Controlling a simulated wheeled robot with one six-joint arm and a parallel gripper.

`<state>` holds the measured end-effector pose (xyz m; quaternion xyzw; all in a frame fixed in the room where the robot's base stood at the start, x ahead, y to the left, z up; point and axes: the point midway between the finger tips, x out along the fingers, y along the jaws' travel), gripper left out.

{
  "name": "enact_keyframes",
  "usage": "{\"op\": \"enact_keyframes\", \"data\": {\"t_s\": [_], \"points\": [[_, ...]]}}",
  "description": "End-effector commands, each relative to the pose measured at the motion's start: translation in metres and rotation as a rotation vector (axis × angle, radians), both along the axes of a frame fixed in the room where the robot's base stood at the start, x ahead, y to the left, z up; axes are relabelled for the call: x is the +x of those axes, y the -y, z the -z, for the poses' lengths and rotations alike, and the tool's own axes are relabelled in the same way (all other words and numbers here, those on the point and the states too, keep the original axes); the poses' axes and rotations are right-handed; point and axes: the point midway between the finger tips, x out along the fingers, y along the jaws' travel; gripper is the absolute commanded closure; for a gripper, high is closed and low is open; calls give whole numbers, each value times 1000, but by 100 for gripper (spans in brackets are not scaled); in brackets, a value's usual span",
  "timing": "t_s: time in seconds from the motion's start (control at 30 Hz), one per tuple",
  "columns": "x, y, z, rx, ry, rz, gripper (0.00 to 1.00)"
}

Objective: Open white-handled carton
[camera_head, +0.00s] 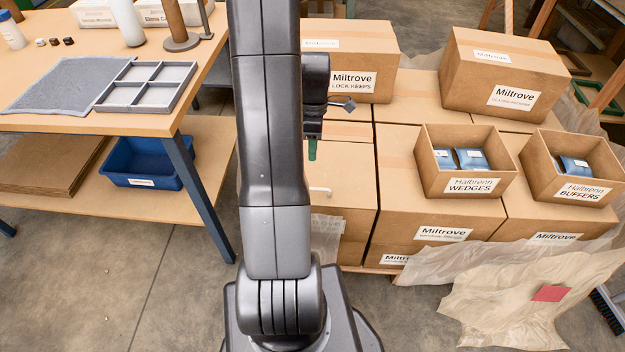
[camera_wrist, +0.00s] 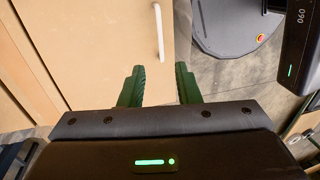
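The white-handled carton (camera_head: 348,190) is a brown cardboard box at the near left of the stack, partly hidden behind my arm in the head view. Its white handle (camera_head: 321,190) shows just right of my arm. In the wrist view the carton's tan face (camera_wrist: 110,45) fills the upper left, and the white bar handle (camera_wrist: 159,32) stands near its right edge. My gripper (camera_wrist: 160,86) has two green fingers spread apart with nothing between them. The handle lies beyond the fingertips, apart from them. In the head view my gripper (camera_head: 312,150) hangs above the carton; its fingers overlap there.
Two open boxes, WEDGES (camera_head: 463,187) and BUFFERS (camera_head: 573,192), stand on the stack at right. Closed Miltrove boxes (camera_head: 505,80) stand behind. A workbench (camera_head: 60,122) with a grey divided tray (camera_head: 148,88) is at left. Crumpled paper (camera_head: 515,300) covers floor at right.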

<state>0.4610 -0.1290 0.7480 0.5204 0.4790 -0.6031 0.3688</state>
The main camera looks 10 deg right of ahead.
Motion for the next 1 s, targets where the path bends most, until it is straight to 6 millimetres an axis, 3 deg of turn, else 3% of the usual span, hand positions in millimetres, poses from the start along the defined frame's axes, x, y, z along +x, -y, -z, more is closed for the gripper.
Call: {"op": "enact_keyframes", "data": {"t_s": [0.3, 0.5, 0.7, 1.0], "points": [[-15, -4, 69, 1, -6, 1, 70], [-20, -6, 101, 1, -3, 1, 70], [-23, -7, 115, 0, -2, 2, 70], [-23, -7, 116, 0, 0, 2, 70]]}}
